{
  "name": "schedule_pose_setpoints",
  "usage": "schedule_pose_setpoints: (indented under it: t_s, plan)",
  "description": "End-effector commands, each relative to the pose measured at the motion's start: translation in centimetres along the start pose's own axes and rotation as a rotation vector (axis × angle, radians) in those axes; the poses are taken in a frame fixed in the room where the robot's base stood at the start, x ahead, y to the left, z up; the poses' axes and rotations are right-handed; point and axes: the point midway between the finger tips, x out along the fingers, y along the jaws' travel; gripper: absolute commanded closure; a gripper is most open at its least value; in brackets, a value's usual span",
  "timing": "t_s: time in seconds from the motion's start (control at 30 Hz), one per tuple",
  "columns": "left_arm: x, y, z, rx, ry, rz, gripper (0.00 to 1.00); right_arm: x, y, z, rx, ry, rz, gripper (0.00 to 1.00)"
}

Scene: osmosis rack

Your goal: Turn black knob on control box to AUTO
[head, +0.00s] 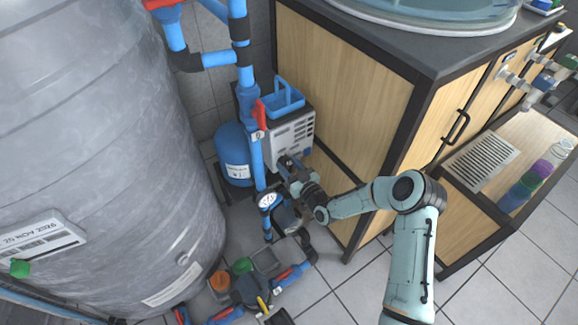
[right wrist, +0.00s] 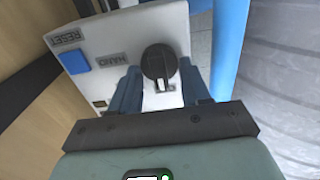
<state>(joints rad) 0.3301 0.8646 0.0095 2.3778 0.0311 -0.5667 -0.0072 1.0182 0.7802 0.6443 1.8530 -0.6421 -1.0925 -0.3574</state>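The control box (head: 291,143) is a white-grey box with a blue tray-like top, standing beside the wooden cabinet in the head view. In the right wrist view its white front panel (right wrist: 117,37) shows upside-down labels that look like RESET and HAND. The round black knob (right wrist: 159,62) has a white mark on its lower edge in that view. My right gripper (head: 287,166) is at the front of the box. In the wrist view its fingers (right wrist: 160,72) are apart, one on each side of the knob, with no clear contact. An AUTO label is not visible. My left gripper is not in view.
A blue button (right wrist: 74,61) is on the panel. A blue pipe (head: 245,75) with a red valve handle runs just left of the box. A large grey tank (head: 100,130) stands at left. The wooden cabinet (head: 350,75) is close at right. Pipes and a gauge (head: 268,200) are below.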

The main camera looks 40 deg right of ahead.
Motion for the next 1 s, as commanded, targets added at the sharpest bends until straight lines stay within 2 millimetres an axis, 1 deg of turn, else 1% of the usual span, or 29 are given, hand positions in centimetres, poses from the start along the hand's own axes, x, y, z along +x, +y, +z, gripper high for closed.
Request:
schedule_pose_setpoints:
  t_s: [0.17,0.33,0.47,0.67,0.8,1.0]
  plan:
    - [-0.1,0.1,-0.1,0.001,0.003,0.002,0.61,0.0,0.0,0.0,0.014,0.0,-0.001,0.84]
    - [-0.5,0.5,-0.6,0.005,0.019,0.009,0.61,-0.1,0.0,0.0,0.07,-0.001,-0.001,0.84]
    - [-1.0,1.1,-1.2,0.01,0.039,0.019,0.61,0.0,0.0,-0.1,0.15,0.0,-0.001,0.84]
    - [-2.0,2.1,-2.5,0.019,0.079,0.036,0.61,-0.1,0.1,-0.1,0.318,0.0,-0.001,0.84]
    - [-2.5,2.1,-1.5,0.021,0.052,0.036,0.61,-0.1,0.1,-0.1,0.446,0.0,-0.001,0.84]
    - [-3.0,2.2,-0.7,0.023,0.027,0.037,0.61,-0.1,0.2,0.1,0.614,-0.001,0.0,0.84]
